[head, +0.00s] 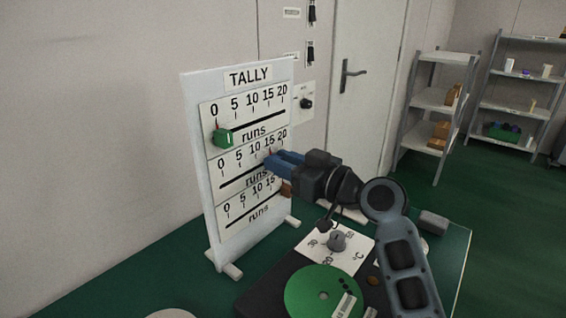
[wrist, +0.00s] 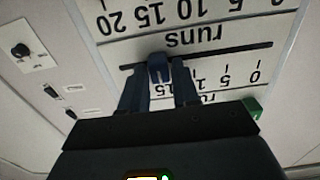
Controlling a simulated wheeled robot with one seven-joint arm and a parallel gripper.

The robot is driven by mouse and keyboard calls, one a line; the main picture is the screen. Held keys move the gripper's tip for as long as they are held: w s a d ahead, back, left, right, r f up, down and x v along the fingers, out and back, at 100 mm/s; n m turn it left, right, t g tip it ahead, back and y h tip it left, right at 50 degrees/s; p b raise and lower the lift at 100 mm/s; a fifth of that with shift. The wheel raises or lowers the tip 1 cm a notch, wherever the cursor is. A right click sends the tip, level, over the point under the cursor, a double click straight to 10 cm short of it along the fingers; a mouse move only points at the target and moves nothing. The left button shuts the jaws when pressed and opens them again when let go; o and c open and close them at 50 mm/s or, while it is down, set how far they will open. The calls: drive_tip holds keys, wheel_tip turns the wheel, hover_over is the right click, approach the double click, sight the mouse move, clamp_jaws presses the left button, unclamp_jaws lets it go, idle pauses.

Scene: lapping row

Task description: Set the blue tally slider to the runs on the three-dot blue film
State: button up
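The tally board (head: 190,110) stands on the green bench with three slider rows. The blue tally slider (wrist: 158,70) is on the middle row's slot, seen upside down in the wrist view. It sits near the 15 mark. In the head view it is mostly hidden by my gripper (head: 270,161); a small red pointer shows there near 15. In the wrist view my gripper's fingers (wrist: 160,78) stand one on each side of the slider, close against it, and look shut on it. I cannot make out a three-dot blue film in either view.
The green slider (head: 222,136) sits at 0 on the top row. A brown slider (head: 286,188) is at the right end of the bottom row. A green disc (head: 312,292) and a dial (head: 337,241) on a white plate are below my arm. Shelves stand at the right.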

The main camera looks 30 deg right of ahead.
drive_tip(key=shift+o, duration=1.4)
drive_tip(key=shift+s, duration=0.1)
drive_tip(key=v, duration=0.7)
drive_tip(key=shift+s+d+b, duration=0.15)
drive_tip(key=shift+s+b, duration=0.15)
drive_tip(key=shift+b, duration=0.15)
